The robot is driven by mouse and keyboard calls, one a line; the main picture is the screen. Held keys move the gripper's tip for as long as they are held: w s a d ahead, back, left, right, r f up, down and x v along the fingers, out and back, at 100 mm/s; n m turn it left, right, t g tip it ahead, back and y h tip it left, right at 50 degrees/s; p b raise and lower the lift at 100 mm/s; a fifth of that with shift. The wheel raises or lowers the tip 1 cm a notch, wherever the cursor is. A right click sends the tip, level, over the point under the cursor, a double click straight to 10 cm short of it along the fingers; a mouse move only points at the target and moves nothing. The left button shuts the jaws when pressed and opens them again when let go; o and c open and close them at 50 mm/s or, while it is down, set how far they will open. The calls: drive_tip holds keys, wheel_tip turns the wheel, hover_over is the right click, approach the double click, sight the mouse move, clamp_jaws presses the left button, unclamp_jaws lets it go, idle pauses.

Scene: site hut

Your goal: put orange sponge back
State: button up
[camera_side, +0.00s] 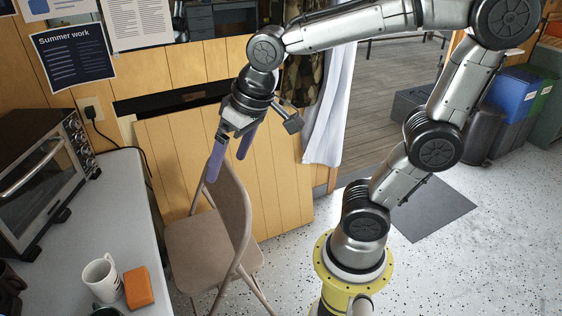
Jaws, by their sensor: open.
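The orange sponge (139,287) is a small orange block lying on the grey counter (122,215) at the lower left, just right of a white mug (102,277). My gripper (231,167) has two purple fingers that point down and stand apart, with nothing between them. It hangs in the air up and to the right of the sponge, well away from it, in front of the folding chair's back as seen here.
A toaster oven (40,180) stands on the counter at the left. Dark items at the bottom left are cut off by the frame. A beige folding chair (205,250) stands beside the counter. A white curtain (330,105) hangs behind my arm.

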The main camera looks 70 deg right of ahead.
drive_tip(key=s+d+n+t, duration=0.1)
drive_tip(key=s+d+n, duration=0.1)
drive_tip(key=s, duration=0.7)
drive_tip(key=shift+s+d+f, duration=0.15)
drive_tip(key=shift+d+f, duration=0.05)
drive_tip(key=shift+f, duration=0.15)
